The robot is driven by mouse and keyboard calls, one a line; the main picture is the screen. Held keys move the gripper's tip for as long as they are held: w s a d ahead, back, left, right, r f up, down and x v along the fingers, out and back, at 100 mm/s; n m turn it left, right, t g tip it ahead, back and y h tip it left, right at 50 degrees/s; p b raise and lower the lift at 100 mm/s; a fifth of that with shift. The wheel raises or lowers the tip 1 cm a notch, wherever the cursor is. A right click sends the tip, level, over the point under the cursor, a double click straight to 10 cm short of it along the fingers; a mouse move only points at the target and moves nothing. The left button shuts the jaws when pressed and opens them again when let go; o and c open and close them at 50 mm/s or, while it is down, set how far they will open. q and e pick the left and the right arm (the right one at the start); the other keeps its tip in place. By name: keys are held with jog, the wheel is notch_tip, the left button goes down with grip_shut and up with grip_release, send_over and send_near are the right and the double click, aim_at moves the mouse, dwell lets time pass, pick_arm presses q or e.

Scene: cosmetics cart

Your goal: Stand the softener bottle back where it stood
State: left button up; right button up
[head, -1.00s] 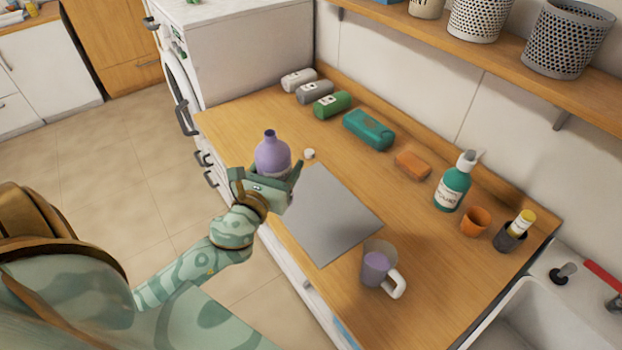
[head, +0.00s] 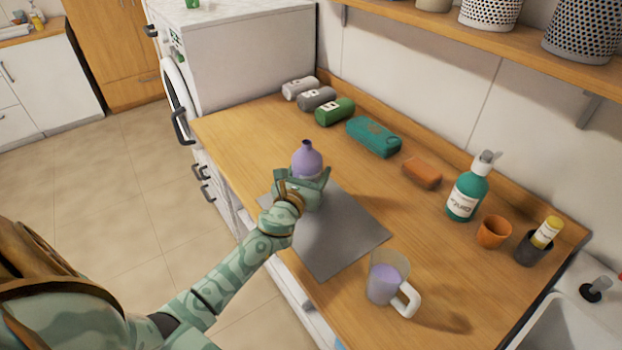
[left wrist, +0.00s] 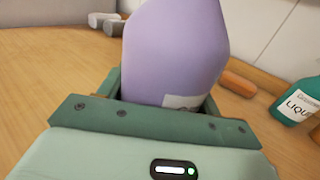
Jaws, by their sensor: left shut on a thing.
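The lilac softener bottle (head: 307,161) is upright over the back part of the grey mat (head: 345,240) on the wooden counter. Its neck is open, with no cap on it. My left gripper (head: 304,183) is shut around its lower body. The bottle fills the middle of the left wrist view (left wrist: 175,50), between the green jaws. The gripper hides its base, so I cannot tell whether it touches the mat. My right gripper is not in view.
A clear measuring jug (head: 385,282) with lilac liquid stands at the mat's front right. A teal bottle (head: 466,192), orange cup (head: 493,232), orange block (head: 422,172) and teal pack (head: 373,137) line the back. The counter's left part (head: 235,135) is bare.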

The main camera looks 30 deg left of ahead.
pick_arm(q)
jog(key=shift+f, duration=0.2)
jog(key=o, duration=1.3)
jog(key=shift+o, duration=0.2)
jog(key=shift+s+r, duration=0.1)
jog(key=shift+r, duration=0.1)
jog(key=s, duration=0.4)
jog(key=s+d, duration=0.1)
jog(key=s, duration=0.2)
jog(key=s+d, duration=0.1)
jog(key=s, duration=0.3)
jog(key=shift+s+d, duration=0.15)
jog(key=shift+s, duration=0.2)
